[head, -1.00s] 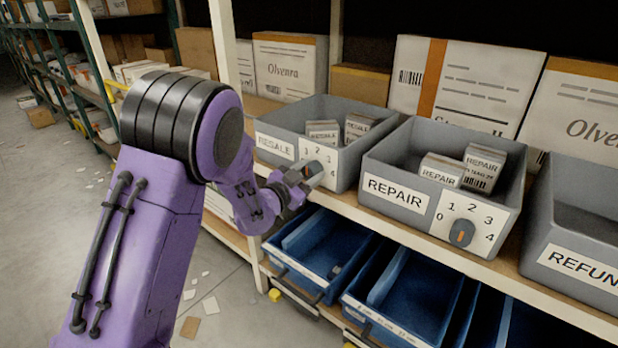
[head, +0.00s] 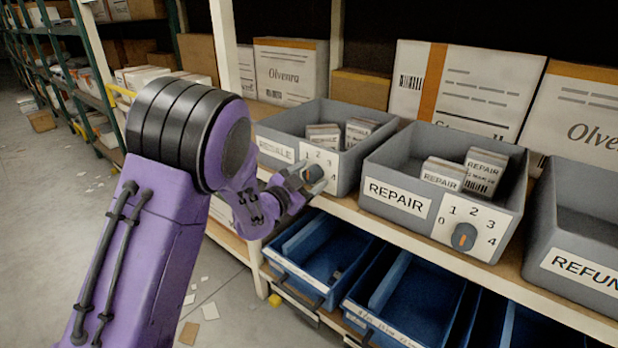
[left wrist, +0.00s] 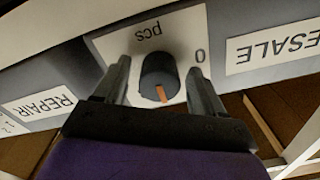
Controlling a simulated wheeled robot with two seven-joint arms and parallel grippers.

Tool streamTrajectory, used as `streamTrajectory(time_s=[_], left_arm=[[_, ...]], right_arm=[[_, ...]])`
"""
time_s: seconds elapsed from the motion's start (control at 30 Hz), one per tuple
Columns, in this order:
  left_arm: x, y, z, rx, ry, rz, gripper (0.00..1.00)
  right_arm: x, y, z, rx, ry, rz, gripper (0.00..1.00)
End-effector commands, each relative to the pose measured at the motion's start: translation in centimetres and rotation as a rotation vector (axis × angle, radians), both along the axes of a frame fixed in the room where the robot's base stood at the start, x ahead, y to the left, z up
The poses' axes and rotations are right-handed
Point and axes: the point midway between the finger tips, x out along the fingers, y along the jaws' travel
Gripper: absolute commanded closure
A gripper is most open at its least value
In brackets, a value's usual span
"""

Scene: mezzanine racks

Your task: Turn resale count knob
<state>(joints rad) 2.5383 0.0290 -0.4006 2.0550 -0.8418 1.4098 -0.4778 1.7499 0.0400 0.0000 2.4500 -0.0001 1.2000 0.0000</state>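The resale bin (head: 345,178) is a grey tray with a RESALE label and a white number plate on its front. Its dark round count knob (head: 313,173) is partly hidden by my left gripper (head: 309,180). In the left wrist view the picture is upside down, and the knob (left wrist: 158,76) sits between the two fingers of my left gripper (left wrist: 160,88). The fingers are apart, with a narrow gap on each side of the knob. Its orange mark points toward the bottom of that picture; "0" and "pcs" show, other numerals are hidden there. My right gripper is not in view.
The repair bin (head: 372,165), with its own knob (head: 464,237), stands right of the resale bin; a refund bin (head: 545,225) is further right. Blue bins (head: 335,290) sit on the shelf below. A cream rack upright (head: 226,50) stands behind my arm.

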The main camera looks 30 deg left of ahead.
Motion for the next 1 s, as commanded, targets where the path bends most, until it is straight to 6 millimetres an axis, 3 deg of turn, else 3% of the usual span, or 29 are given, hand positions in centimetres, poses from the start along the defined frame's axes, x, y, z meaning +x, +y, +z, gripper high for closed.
streamTrajectory(time_s=[0.17, 0.4, 0.6, 1.0], left_arm=[[-0.9, 0.1, 0.0, -0.001, -0.001, 0.000, 0.30], [-6.4, 0.5, -0.2, -0.001, 0.000, 0.002, 0.30], [-9.8, 0.7, -0.2, 0.000, 0.000, 0.001, 0.30], [-10.6, 0.8, -0.1, 0.000, 0.000, 0.000, 0.30]], right_arm=[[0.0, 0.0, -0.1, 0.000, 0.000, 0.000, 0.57], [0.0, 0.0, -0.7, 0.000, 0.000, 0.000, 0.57], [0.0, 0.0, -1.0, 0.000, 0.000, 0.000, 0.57], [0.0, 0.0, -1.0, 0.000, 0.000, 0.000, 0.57]])
